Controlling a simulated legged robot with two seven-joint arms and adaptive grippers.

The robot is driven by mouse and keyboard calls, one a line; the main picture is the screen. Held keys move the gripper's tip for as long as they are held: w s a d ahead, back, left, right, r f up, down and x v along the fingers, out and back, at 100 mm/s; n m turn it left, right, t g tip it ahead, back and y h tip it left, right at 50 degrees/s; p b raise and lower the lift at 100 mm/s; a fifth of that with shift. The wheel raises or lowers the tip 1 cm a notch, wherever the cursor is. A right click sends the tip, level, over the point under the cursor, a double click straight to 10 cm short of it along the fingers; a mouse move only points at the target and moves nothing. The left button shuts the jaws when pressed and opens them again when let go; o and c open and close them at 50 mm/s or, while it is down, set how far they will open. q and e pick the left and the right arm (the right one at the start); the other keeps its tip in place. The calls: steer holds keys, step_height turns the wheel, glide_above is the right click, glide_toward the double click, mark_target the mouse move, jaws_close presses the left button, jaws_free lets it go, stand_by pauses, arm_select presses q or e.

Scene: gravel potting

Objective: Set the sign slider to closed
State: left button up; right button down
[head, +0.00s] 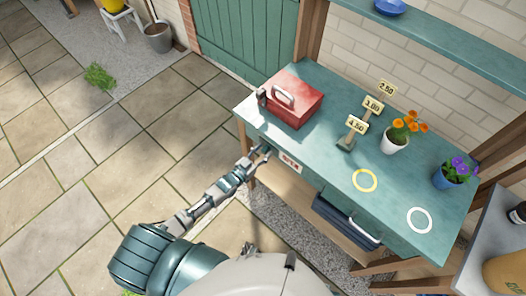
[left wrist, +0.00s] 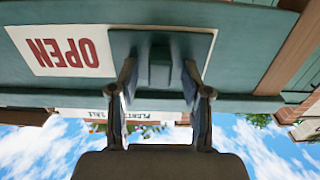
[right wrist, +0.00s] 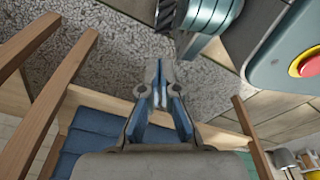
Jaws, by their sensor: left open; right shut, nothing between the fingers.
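The sign (head: 291,162) is on the front edge of the teal bench. In the left wrist view its white plate (left wrist: 60,50) reads OPEN, upside down. A dark teal slider (left wrist: 205,45) with a raised knob (left wrist: 160,65) covers the part beside the word. My left gripper (head: 264,150) is at the bench front, left of the sign. In the left wrist view my left gripper (left wrist: 160,78) is open, its fingers on either side of the knob with gaps. My right gripper (right wrist: 158,88) is shut and empty, seen only in the right wrist view.
The bench top (head: 330,150) holds a red toolbox (head: 296,103), price signs (head: 373,105), an orange-flowered pot (head: 395,143) and a purple-flowered pot (head: 450,178). Yellow (head: 365,181) and white (head: 419,220) rings mark its front. Wooden legs and gravel surround my right gripper.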

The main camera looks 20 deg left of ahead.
steer(key=shift+d, duration=0.1)
